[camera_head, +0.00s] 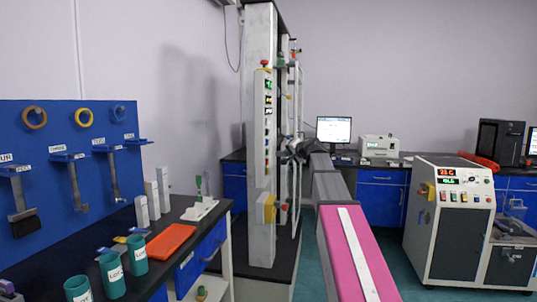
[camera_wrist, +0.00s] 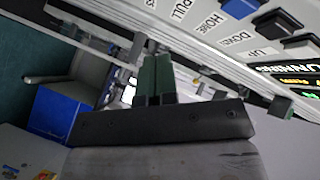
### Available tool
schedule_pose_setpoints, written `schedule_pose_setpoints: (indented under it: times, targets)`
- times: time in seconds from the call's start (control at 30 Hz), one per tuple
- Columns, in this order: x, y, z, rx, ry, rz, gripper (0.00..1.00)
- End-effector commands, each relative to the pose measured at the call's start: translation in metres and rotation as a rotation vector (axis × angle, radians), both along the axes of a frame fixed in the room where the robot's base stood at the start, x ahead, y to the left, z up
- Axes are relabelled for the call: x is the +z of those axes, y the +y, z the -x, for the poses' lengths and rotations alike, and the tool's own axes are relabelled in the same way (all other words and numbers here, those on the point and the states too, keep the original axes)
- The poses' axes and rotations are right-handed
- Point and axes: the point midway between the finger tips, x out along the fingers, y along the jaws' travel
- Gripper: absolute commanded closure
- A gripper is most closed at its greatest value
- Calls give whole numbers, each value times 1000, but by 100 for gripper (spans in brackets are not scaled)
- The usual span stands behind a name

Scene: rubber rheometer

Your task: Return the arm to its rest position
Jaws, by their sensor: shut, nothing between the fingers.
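My gripper (camera_wrist: 157,62) shows in the wrist view with its two dark green fingers together and nothing between them. In the head view my arm (camera_head: 330,188) reaches forward from the lower right, and its far end is beside the tall grey testing machine (camera_head: 261,120). The machine's control panel (camera_wrist: 215,45) fills the upper right of the wrist view, with labels such as PULL and HOME, buttons and lit displays. The fingers point along the panel's side; I cannot tell how far they are from it.
At left are a blue tool board (camera_head: 70,150) and a black bench with green cups (camera_head: 111,275), an orange tray (camera_head: 171,243) and white blocks. At right stands a white control cabinet (camera_head: 445,205). A monitor (camera_head: 333,130) is on the back bench. Green floor shows between arm and cabinet.

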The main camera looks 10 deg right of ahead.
Motion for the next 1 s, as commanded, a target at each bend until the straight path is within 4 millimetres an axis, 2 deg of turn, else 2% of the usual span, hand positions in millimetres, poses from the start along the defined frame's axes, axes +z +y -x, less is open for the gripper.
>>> schedule_pose_setpoints:
  times: [0.07, 0.17, 0.27, 0.47, 0.6, 0.67, 0.8, 1.0]
  targets:
    - [-1, 0, 0, 0, 1, 1, 100]
    - [-13, 2, 3, 4, 15, 14, 100]
    - [-46, 8, 12, 16, 58, 55, 100]
    - [-157, 22, 48, 66, 212, 203, 100]
    - [-233, 30, 82, 111, 326, 314, 100]
    - [-264, 33, 98, 132, 377, 361, 100]
    - [-331, 36, 142, 182, 495, 469, 100]
    - [-415, 37, 213, 265, 662, 623, 100]
